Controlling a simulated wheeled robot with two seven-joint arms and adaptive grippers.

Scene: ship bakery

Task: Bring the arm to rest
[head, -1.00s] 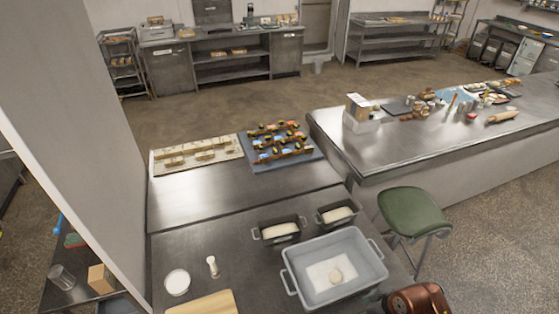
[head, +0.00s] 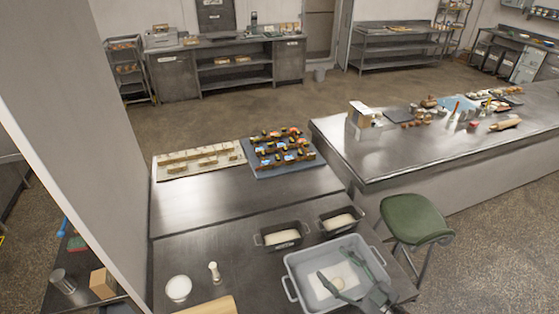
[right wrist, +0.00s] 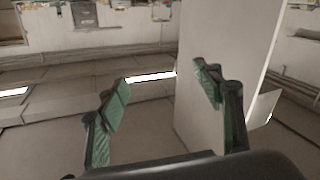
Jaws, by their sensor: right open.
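My right gripper (head: 338,262) comes in from the bottom right of the head view, over the grey bin (head: 291,270). Its two greenish fingers are spread apart with nothing between them. In the right wrist view the same open fingers (right wrist: 160,73) show empty, with walls and room surfaces behind. A pale dough piece (head: 338,283) lies on a light sheet in the bin, partly behind a finger. I cannot tell the exact height of the fingers above it. My left gripper is in neither view.
Two dark tins with dough (head: 281,237) (head: 340,222) stand behind the bin. A white bowl (head: 178,288), a small pale upright tool (head: 214,272) and a wooden board (head: 208,305) are to the left. A green stool (head: 415,219) stands right. The counter's middle (head: 235,205) is clear.

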